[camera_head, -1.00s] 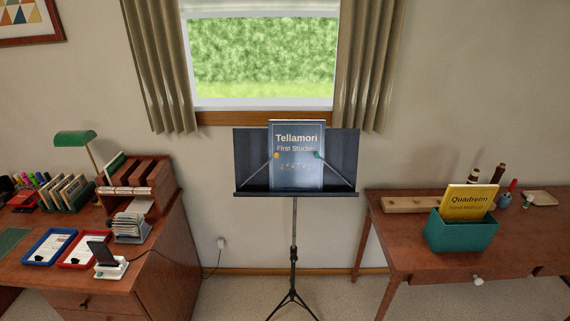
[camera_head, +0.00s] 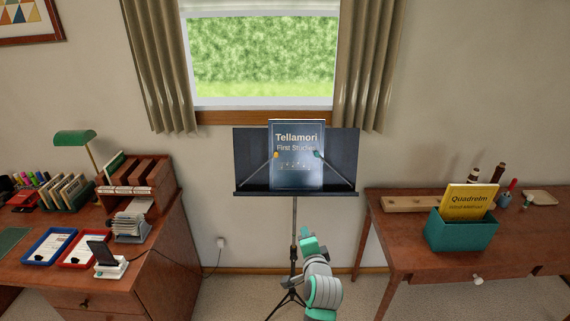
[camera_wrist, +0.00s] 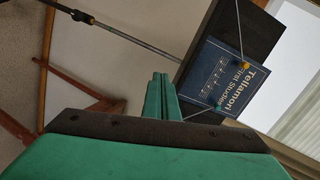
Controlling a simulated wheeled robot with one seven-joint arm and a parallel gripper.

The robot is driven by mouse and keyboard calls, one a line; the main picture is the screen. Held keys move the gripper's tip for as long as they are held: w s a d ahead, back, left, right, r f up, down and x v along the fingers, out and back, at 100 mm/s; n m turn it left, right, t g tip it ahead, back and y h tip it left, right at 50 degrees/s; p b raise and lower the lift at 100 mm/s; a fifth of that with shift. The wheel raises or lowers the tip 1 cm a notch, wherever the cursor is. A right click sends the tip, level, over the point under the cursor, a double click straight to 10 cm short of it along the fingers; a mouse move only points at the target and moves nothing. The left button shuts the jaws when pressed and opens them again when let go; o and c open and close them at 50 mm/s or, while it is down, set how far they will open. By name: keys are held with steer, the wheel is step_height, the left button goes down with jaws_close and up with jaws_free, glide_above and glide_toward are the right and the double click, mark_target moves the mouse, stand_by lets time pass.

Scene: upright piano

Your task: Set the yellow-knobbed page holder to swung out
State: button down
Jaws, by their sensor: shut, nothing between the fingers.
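The page holder with the yellow knob (camera_head: 276,155) is a thin rod on the left side of the dark music stand (camera_head: 345,160). It slants from the stand's lower ledge up to the blue Tellamori book (camera_head: 297,178), its knob over the book's left edge. A second holder with a teal knob (camera_head: 317,154) mirrors it on the right. My gripper (camera_head: 309,240) is below the stand's ledge, in front of its pole, apart from the holders. In the wrist view the shut, empty fingers (camera_wrist: 161,80) point toward the tilted stand; the yellow knob (camera_wrist: 244,66) shows beyond them on the book.
A desk (camera_head: 150,250) with trays and organizers stands at left. A table (camera_head: 400,255) with a teal box (camera_head: 462,232) stands at right. The stand's pole (camera_head: 294,220) and tripod legs are close to my arm. The space in front of the stand's panel is clear.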

steer(key=w+r+m+y, duration=0.1)
steer(key=w+r, duration=0.3)
steer(key=r, duration=0.5)
steer(key=w+r+m+y, duration=0.1)
steer(key=w+r, duration=0.4)
steer(key=r, duration=0.5)
steer(key=shift+a+r, duration=0.15)
steer(key=shift+r, duration=0.15)
steer(key=x, duration=0.3)
steer(key=a+x, duration=0.1)
steer(key=x, duration=0.3)
steer(key=a+x, duration=0.1)
steer(key=x, duration=0.2)
steer(key=shift+s+a, duration=0.1)
steer(key=shift+a, duration=1.05)
steer(key=shift+a+r, duration=0.1)
steer(key=shift+r, duration=0.05)
